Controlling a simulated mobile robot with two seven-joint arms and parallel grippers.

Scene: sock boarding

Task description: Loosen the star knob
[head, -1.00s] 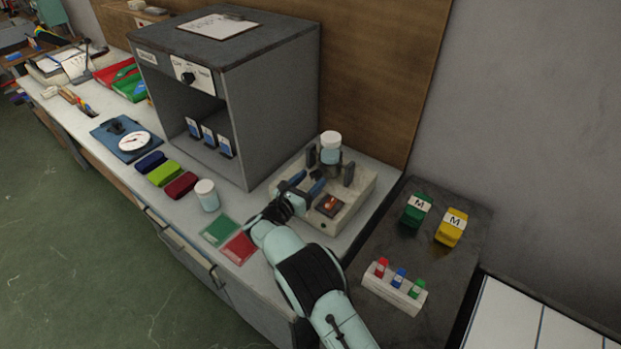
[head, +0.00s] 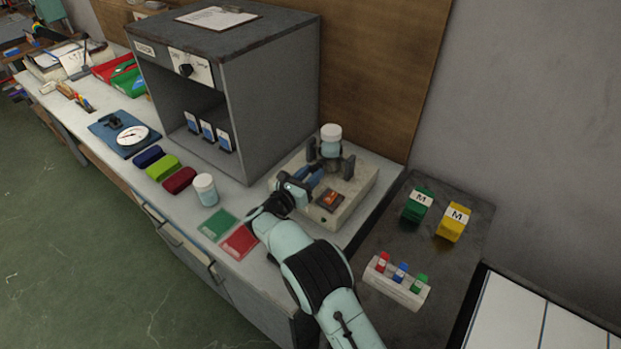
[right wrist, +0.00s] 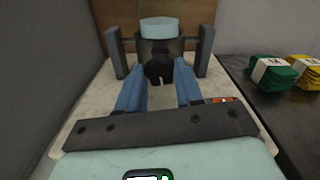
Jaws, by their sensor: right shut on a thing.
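A pale boxy fixture (head: 350,205) stands on the bench, with two dark upright posts and a white-lidded jar (head: 331,140) held between them. The lid and jar also show at the top of the right wrist view (right wrist: 158,30). The dark star knob (right wrist: 158,74) sits on the near side below the jar. My right gripper (head: 314,178) reaches in from the front. Its blue fingers (right wrist: 159,84) lie on either side of the knob and are shut on it. In the head view the gripper hides the knob. My left gripper is not in view.
A grey cabinet (head: 270,105) stands close left of the fixture. A white-lidded jar (head: 205,190) and green and red cards lie in front. To the right, a dark surface holds green (head: 417,205) and yellow M-marked blocks and a rack (head: 395,287) of coloured vials.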

